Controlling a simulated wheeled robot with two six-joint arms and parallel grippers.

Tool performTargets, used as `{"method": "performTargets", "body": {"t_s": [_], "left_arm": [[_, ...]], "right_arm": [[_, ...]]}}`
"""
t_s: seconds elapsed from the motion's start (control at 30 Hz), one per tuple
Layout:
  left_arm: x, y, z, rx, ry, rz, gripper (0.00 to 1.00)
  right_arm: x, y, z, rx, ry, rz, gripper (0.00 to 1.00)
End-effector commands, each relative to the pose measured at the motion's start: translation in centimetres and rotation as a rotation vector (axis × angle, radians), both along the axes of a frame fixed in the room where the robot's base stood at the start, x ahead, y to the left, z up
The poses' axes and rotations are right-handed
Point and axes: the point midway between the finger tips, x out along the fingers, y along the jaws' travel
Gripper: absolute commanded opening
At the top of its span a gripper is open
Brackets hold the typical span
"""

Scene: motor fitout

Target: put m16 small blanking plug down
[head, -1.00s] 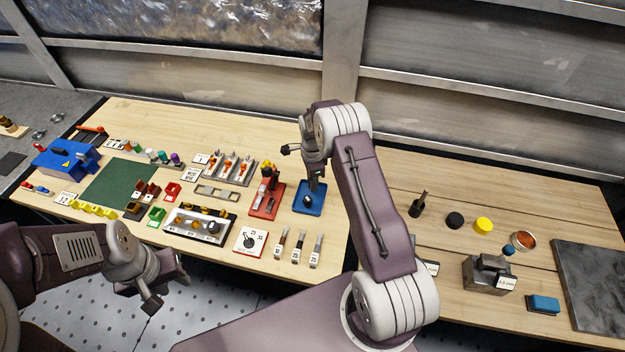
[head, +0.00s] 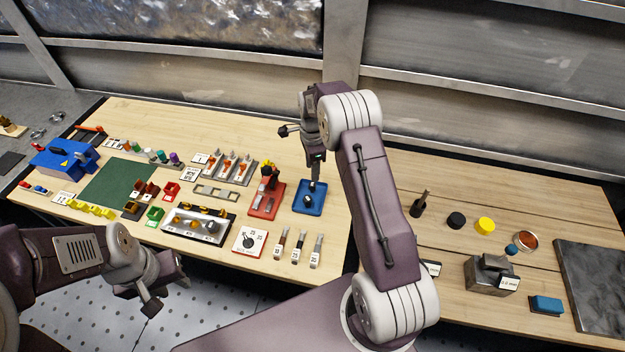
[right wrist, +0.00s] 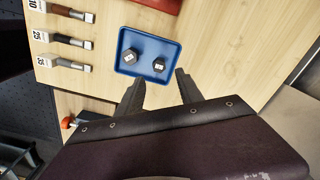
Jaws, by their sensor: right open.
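I cannot tell which is the M16 small blanking plug. In the head view the blue tray (head: 300,209) holds something dark, partly hidden by my right gripper (head: 315,184). In the right wrist view my right gripper (right wrist: 159,84) is open and empty, its fingers pointing toward the tray, above its near edge. My left gripper (head: 150,298) hangs in front of the bench; its jaw opening is unclear.
A red stand (head: 266,200) is close to the left of the blue tray. A white-and-red card (head: 250,241) and several handled tools (head: 299,245) lie nearer the front. Bare wood lies right of the blue tray.

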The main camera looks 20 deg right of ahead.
Motion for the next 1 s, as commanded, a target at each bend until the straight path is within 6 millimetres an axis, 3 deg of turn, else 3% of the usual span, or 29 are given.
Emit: {"method": "performTargets", "body": {"t_s": [0.2,0.47,0.57,0.67,0.8,0.9,1.0], "left_arm": [[0.0,0.0,-0.7,0.0,0.0,0.0,0.36],[0.0,0.0,-0.8,0.0,0.0,0.0,0.36],[0.0,0.0,-0.8,0.0,0.0,0.0,0.36],[0.0,0.0,-0.8,0.0,0.0,0.0,0.36],[0.0,0.0,-0.8,0.0,0.0,0.0,0.36],[0.0,0.0,-0.8,0.0,0.0,0.0,0.36],[0.0,0.0,-0.8,0.0,0.0,0.0,0.36]], "right_arm": [[0.1,0.0,4.2,0.0,-0.003,0.0,0.43],[-0.1,0.0,5.5,0.0,0.0,0.005,0.43],[-1.2,0.8,6.0,0.002,-0.007,0.115,0.43],[-4.5,2.7,7.0,0.0,-0.027,0.411,0.43],[-11.7,5.5,7.5,-0.018,-0.065,0.942,0.43],[-16.9,6.7,7.2,-0.039,-0.083,1.268,0.43],[-20.8,7.3,6.7,-0.059,-0.094,1.501,0.43]]}}
